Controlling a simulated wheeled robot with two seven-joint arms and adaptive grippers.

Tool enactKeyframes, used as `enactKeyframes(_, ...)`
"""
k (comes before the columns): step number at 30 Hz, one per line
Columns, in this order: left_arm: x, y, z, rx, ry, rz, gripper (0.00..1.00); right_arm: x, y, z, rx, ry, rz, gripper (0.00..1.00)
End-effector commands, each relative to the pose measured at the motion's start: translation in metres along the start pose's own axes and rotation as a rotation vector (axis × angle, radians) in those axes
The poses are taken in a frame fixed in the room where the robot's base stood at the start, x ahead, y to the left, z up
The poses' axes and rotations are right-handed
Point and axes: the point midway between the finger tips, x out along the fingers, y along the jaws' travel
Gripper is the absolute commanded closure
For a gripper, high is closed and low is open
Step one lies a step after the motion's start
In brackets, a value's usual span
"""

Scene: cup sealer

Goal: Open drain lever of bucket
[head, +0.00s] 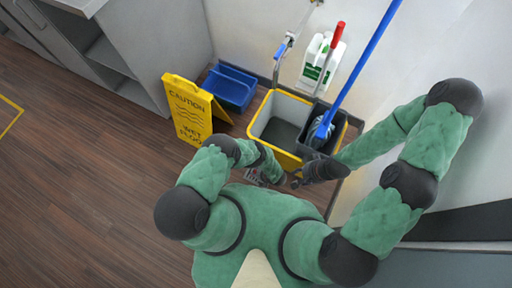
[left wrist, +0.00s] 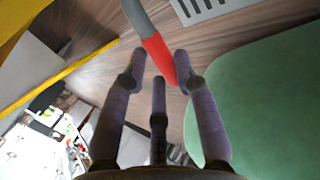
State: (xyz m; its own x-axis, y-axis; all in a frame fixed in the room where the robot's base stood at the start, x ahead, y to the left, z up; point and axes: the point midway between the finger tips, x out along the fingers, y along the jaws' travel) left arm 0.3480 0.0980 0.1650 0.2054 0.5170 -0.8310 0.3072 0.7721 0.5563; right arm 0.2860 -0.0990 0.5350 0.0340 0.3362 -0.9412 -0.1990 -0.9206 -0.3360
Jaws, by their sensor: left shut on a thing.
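The yellow bucket (head: 258,118) with a grey inside stands on the floor in front of my body in the head view. In the left wrist view a lever with a grey shaft and a red end (left wrist: 158,58) reaches down between my fingers. My left gripper (left wrist: 160,80) is shut on the lever's red end. In the head view my left gripper (head: 264,178) is low at the near side of the bucket, and the lever is too hidden there to make out. My right gripper (head: 297,180) is just right of it, near the bucket's front corner; its fingers are too small to judge.
A yellow caution sign (head: 190,110) stands left of the bucket, with a blue bin (head: 230,88) behind it. A blue mop handle (head: 365,62) rises from the bucket's right part. A white jug (head: 318,62) is behind. Open wooden floor lies left.

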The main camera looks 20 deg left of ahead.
Motion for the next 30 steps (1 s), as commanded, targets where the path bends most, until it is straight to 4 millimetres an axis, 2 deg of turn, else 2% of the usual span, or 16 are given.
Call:
enactKeyframes(5, 0.0, -0.001, 0.0, -0.002, -0.001, -0.004, 1.0, 0.0, 0.0, 0.0, 0.0, 0.0, 0.0, 0.6)
enactKeyframes(6, 0.0, -0.001, 0.0, -0.002, -0.001, -0.004, 0.59, 0.0, 0.0, 0.0, 0.0, 0.0, 0.0, 0.6)
enactKeyframes(8, 0.0, -0.001, 0.0, -0.001, -0.001, -0.004, 0.46, 0.0, 0.0, 0.0, 0.0, 0.0, 0.0, 0.6)
enactKeyframes(20, -0.002, 0.001, 0.001, 0.0, -0.001, -0.001, 0.46, 0.0, 0.0, 0.0, 0.0, 0.0, 0.0, 0.6)
enactKeyframes(30, -0.025, 0.017, 0.001, 0.002, -0.002, 0.0, 0.46, 0.0, 0.0, 0.0, 0.0, 0.0, 0.0, 0.6)
